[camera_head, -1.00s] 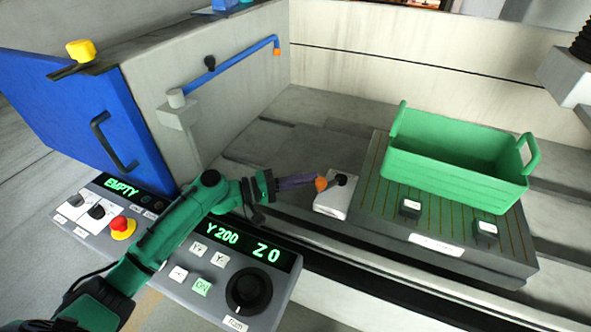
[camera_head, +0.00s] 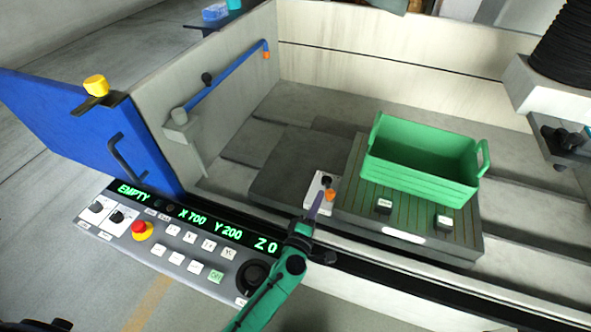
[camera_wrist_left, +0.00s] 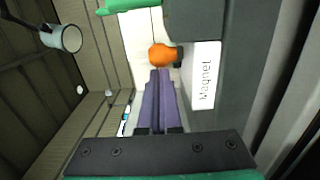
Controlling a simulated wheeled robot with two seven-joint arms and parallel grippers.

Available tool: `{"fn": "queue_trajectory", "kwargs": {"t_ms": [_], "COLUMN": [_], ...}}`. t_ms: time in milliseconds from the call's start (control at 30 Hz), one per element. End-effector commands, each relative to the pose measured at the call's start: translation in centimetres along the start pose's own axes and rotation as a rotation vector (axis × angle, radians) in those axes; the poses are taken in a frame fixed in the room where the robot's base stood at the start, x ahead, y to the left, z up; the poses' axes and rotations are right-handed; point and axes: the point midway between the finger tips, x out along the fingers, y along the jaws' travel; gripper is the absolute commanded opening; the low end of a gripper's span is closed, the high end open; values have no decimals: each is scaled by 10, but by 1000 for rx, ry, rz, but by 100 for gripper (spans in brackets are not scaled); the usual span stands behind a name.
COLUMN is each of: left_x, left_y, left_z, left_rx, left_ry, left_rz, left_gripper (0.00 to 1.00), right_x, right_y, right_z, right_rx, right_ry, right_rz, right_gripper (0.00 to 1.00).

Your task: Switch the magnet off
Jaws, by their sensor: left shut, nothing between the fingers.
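The magnet (camera_head: 357,208) is a grey block with a slatted top at the middle right. On its left side a white plate (camera_head: 310,193) carries a short lever with a black pivot (camera_head: 326,181) and an orange knob (camera_head: 330,195). The knob lies on the near side of the pivot. My left gripper (camera_head: 317,204) is shut and empty, its purple fingers just left of the knob in the head view. In the left wrist view the orange knob (camera_wrist_left: 162,55) sits right at the fingertips (camera_wrist_left: 160,73), beside a label reading "Magnet" (camera_wrist_left: 205,76). Contact is unclear. My right gripper is out of view.
The control panel (camera_head: 190,250) is at front left, below a blue door (camera_head: 75,120). A machine head (camera_head: 545,90) hangs at right. The tank floor left of the plate is clear.

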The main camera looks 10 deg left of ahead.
Motion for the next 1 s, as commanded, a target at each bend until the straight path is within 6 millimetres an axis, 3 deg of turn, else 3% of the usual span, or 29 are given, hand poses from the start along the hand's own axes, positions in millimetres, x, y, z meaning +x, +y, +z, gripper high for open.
{"fn": "queue_trajectory", "kwargs": {"t_ms": [200,500,1000], "left_x": [2,6,8], "left_y": [-1,-1,2], "left_z": [15,27,33], "left_rx": [2,2,0], "left_ry": [0,-2,-9], "left_rz": [1,1,5], "left_gripper": [0,0,0], "right_x": [0,0,0], "right_y": [6,5,1], "right_z": [16,6,6], "right_rx": [-3,-2,0], "right_ry": [-25,-9,-10], "right_rz": [7,6,1], "right_gripper": [50,50,50]}}
